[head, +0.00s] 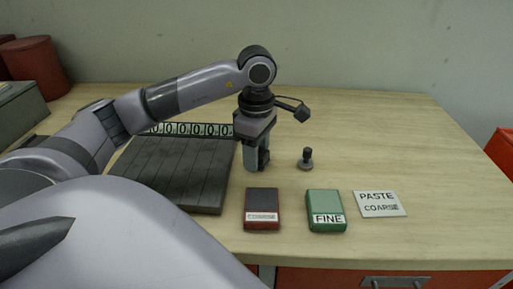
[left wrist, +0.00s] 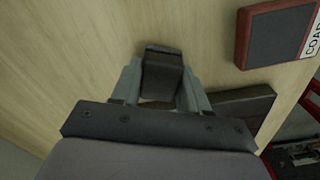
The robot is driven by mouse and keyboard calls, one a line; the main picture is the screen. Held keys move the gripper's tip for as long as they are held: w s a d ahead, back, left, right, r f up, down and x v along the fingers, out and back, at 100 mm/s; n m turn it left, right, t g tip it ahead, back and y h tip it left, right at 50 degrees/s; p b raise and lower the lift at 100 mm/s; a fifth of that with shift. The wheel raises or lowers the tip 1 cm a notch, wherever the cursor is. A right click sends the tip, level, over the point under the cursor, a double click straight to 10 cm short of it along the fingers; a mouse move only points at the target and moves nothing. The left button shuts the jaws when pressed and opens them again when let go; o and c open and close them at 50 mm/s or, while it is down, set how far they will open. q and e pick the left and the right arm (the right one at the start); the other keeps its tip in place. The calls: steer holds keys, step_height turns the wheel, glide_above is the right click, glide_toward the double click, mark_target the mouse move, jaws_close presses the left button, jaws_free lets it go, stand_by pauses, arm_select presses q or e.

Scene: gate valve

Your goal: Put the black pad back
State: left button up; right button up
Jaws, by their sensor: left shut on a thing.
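My left gripper (head: 257,158) points down over the table, just right of the dark grooved board. It is shut on a small dark block, which looks like the black pad (left wrist: 162,75), held between the two fingers in the left wrist view. In the head view the fingers largely hide the pad, and I cannot tell whether it touches the table. A dark pad with a red base and a COARSE label (head: 262,208) lies in front of the gripper; it also shows at the top right of the left wrist view (left wrist: 275,32). My right gripper is not in view.
The dark grooved board (head: 175,170) lies left of the gripper, with a patterned strip (head: 190,129) behind it. A small dark knobbed piece (head: 306,160) stands to the right. A green FINE block (head: 326,210) and a PASTE COARSE card (head: 380,204) lie in front. The table's right side is clear.

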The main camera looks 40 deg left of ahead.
arm_select(q)
steer(key=shift+f, duration=0.15)
steer(key=o, duration=1)
steer(key=shift+r, duration=0.6)
steer(key=shift+r+p, duration=1.2)
steer(key=shift+r, duration=4.4)
